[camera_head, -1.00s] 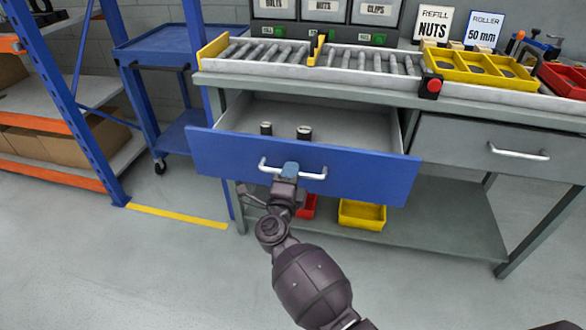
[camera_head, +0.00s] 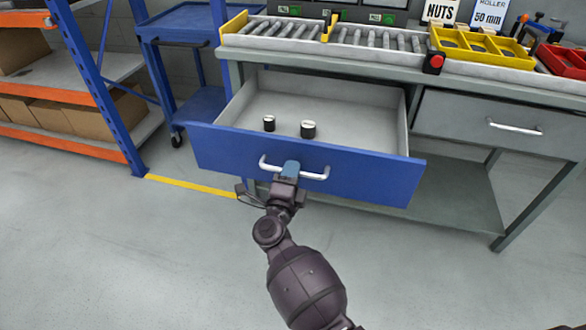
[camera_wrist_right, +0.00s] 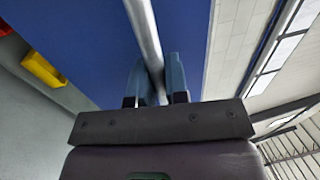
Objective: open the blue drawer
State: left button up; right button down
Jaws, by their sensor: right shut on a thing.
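The blue drawer (camera_head: 350,176) stands pulled out of the workbench, and its grey inside shows. Two small dark cylinders with pale tops (camera_head: 308,129) stand upright in it. A silver bar handle (camera_head: 315,176) runs across its blue front. My right gripper (camera_head: 290,169) is shut on the handle, a little right of the bar's left end. In the right wrist view the handle (camera_wrist_right: 146,40) passes between the two blue-grey fingers (camera_wrist_right: 160,80), with the blue drawer front (camera_wrist_right: 75,30) behind. My left gripper is not in view.
A grey drawer (camera_head: 490,125) with its own handle is shut at the right. A roller conveyor (camera_head: 340,38) and yellow trays (camera_head: 480,50) lie on the bench top. A blue cart (camera_head: 195,25) and a blue-and-orange rack (camera_head: 95,85) stand at the left. The floor in front is clear.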

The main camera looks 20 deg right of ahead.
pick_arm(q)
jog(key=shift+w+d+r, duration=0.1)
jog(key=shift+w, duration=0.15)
pick_arm(e)
jog(key=c, duration=1.2)
grip_release()
jog(key=shift+o, duration=0.2)
jog(key=shift+s, duration=0.1)
